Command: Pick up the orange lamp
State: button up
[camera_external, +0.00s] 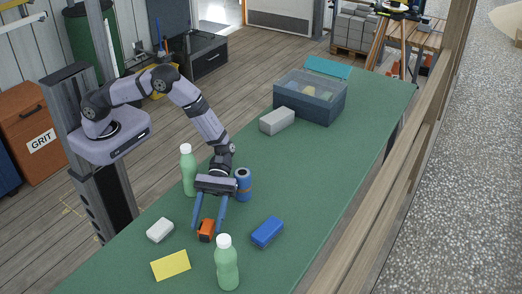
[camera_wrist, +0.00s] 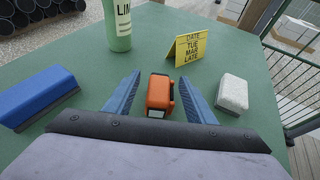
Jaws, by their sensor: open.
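The orange lamp (camera_external: 206,230) is a small orange and dark block on the green table. It also shows in the wrist view (camera_wrist: 160,92), between my two blue fingers. My gripper (camera_external: 208,228) points down at the table with its fingers apart on either side of the lamp. In the wrist view my gripper (camera_wrist: 160,95) is open, and a strip of green table shows between each finger and the lamp. I cannot tell how far the fingertips are above the table.
Close around stand a blue block (camera_external: 267,231), a white block (camera_external: 160,230), a yellow card (camera_external: 171,265), two green bottles (camera_external: 227,262) (camera_external: 188,170) and a blue can (camera_external: 243,184). A grey block (camera_external: 277,121) and a clear-lidded bin (camera_external: 310,98) stand farther back. The mid-table is clear.

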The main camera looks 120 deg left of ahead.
aim_at(206, 228)
jog(key=shift+p+x, duration=0.3)
jog(key=shift+x, duration=1.3)
jog(key=shift+a+f, duration=0.1)
jog(key=shift+f, duration=0.05)
jog(key=shift+c, duration=0.6)
jog(key=c, duration=0.4)
jog(key=shift+r+b, duration=1)
jog(key=shift+r, duration=4.05)
